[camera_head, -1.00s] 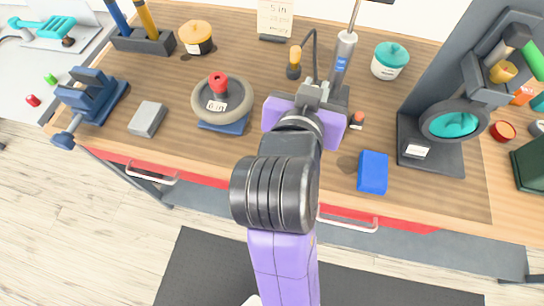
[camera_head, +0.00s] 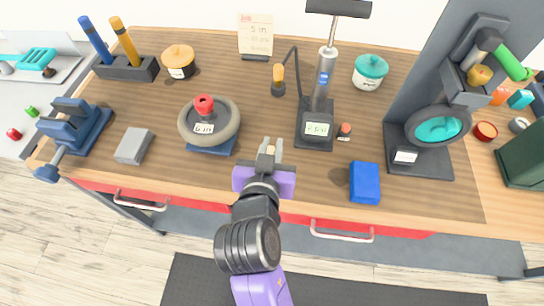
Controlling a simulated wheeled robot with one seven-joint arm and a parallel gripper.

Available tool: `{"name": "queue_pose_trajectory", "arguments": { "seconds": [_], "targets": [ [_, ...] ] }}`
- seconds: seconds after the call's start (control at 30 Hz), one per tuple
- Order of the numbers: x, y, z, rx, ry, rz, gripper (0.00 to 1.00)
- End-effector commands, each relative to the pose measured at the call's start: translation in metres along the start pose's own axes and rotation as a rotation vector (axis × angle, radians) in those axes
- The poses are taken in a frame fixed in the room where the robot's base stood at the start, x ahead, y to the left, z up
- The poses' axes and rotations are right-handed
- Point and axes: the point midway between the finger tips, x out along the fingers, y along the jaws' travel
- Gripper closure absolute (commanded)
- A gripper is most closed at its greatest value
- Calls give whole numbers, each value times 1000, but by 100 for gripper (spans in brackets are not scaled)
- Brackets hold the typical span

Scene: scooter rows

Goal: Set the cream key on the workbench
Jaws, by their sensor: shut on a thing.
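The workbench (camera_head: 140,105) has a brown wooden top with red drawers along its front. My gripper (camera_head: 270,147) is over the front middle of the bench, between the ring on its blue stand and the pump base. Its two fingers are close together, shut on a small pale thing between the tips, which I take to be the cream key. The key is mostly hidden by the fingers, so its shape and any contact with the bench top cannot be made out.
A grey ring with a red knob (camera_head: 204,105) is left of my gripper. A pump with a black base (camera_head: 314,139) and a blue block (camera_head: 365,184) are to the right. A grey block (camera_head: 134,146) and a blue vice (camera_head: 72,127) are at left. Bare wood surrounds my gripper.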

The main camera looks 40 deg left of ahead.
Motion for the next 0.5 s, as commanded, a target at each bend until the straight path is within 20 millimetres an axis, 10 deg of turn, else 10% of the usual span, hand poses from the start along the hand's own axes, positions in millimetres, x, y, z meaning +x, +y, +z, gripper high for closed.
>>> {"name": "queue_pose_trajectory", "arguments": {
  "seconds": [0.5],
  "targets": [
    [19, 0, 45, 1, 1, 0, 100]
  ]
}}
